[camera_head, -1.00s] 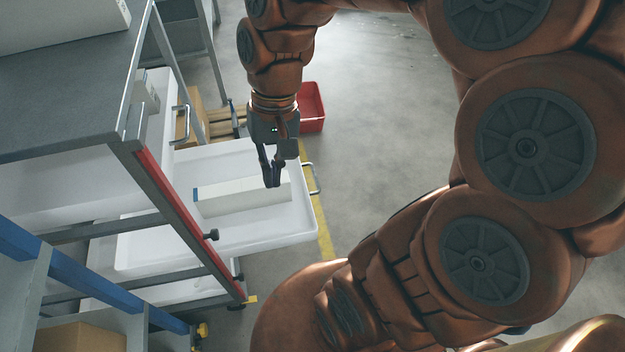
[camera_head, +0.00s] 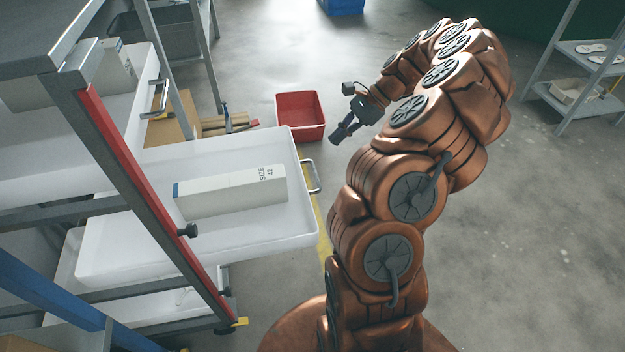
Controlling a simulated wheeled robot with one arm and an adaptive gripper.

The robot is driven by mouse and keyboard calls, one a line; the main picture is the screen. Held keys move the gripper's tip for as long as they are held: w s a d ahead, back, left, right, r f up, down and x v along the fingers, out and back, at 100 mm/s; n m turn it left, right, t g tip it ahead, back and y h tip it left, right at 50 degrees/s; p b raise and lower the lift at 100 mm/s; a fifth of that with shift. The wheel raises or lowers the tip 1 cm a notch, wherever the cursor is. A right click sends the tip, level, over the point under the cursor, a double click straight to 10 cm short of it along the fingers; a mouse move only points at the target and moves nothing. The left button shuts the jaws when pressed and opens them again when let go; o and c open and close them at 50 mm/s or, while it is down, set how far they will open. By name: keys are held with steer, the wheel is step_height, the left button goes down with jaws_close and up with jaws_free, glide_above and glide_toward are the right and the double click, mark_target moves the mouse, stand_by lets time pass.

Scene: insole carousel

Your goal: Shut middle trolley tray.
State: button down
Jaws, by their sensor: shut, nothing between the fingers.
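The middle trolley tray (camera_head: 272,231) is white and pulled well out of the trolley (camera_head: 130,185) to the right. A long white box (camera_head: 232,193) marked "SIZE" lies in it. A metal handle (camera_head: 314,177) sits on the tray's right end. My gripper (camera_head: 337,137) is shut and empty. It is to the upper right of the handle, apart from it and from the tray. An upper tray (camera_head: 130,95) with a box in it and a lower tray (camera_head: 66,268) also show, partly hidden by the frame posts.
A red bin (camera_head: 300,112) stands on the floor behind the tray's end. A cardboard box and a wooden pallet (camera_head: 228,122) lie behind the tray. A grey shelf (camera_head: 580,75) stands at the far right. The floor between is mostly clear.

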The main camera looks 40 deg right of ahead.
mark_target(313, 169)
steer(key=s+d+f+m, duration=0.2)
steer(key=d+f, duration=0.2)
steer(key=shift+t, duration=0.4)
steer(key=b+x, duration=0.1)
steer(key=x, duration=0.3)
steer(key=b+x, duration=0.1)
steer(key=x, duration=0.3)
steer(key=r+x, duration=0.1)
steer(key=x, duration=0.3)
steer(key=shift+w+a+b, duration=0.25)
steer(key=shift+a+b, duration=0.1)
steer(key=shift+b, duration=0.05)
steer(key=shift+w+a+r, duration=0.1)
steer(key=shift+w+a, duration=0.3)
steer(key=shift+a, duration=0.4)
